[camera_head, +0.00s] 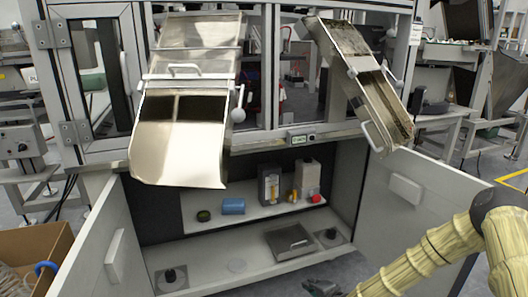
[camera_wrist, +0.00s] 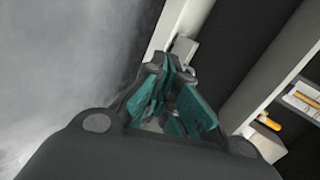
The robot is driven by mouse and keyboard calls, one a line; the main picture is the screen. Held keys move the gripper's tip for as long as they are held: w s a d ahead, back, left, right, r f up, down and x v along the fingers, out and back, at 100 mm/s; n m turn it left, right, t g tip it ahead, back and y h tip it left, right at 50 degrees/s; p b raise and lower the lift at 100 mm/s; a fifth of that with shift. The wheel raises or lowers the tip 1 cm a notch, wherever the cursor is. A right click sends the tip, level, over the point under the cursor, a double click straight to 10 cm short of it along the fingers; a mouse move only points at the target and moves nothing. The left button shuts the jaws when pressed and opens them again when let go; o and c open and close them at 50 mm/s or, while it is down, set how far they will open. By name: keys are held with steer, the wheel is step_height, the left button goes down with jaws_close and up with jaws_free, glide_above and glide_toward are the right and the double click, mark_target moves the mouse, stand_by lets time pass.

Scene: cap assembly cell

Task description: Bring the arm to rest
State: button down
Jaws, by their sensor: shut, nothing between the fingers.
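My gripper (camera_wrist: 174,66) fills the middle of the wrist view, with teal pads on its dark fingers. The fingers are shut and nothing shows between them. In the head view my arm, in a pale yellow ribbed cover, comes in at the lower right. The dark end of my gripper (camera_head: 322,288) shows at the bottom edge, in front of the open cabinet and near its right door. The gripper is partly cut off by the frame there.
The cabinet's left door (camera_head: 92,255) and right door (camera_head: 400,215) stand open. On its shelf (camera_head: 262,212) are a blue item (camera_head: 233,206), a dark box (camera_head: 269,185) and small objects. Two metal chutes (camera_head: 180,150) (camera_head: 372,100) hang above. A cardboard box (camera_head: 38,245) is at lower left.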

steer(key=s+a+f+n+g+p, duration=0.1)
steer(key=s+a+f+n+g, duration=0.1)
steer(key=s, duration=0.6)
steer(key=s+a+f+n+g, duration=0.2)
steer(key=s, duration=0.5)
steer(key=s+a+f+n+g+p, duration=0.1)
steer(key=s+a+f+n+g, duration=0.15)
steer(key=s, duration=0.55)
steer(key=s+d+r+n+g+h, duration=0.1)
steer(key=s+d+n+g+h, duration=0.15)
steer(key=s, duration=0.55)
steer(key=s+d+r+n+g+h+p, duration=0.15)
steer(key=s+d, duration=0.25)
steer(key=s, duration=0.5)
steer(key=s+d+r+n+g+h, duration=0.15)
steer(key=s+d, duration=0.25)
steer(key=s, duration=0.4)
step_height(320, 180, up, 38)
steer(key=t+p, duration=0.1)
steer(key=p, duration=3.6)
steer(key=shift+a+y+p, duration=0.2)
steer(key=shift+y+p, duration=0.15)
steer(key=shift+y, duration=0.1)
steer(key=shift+s, duration=0.1)
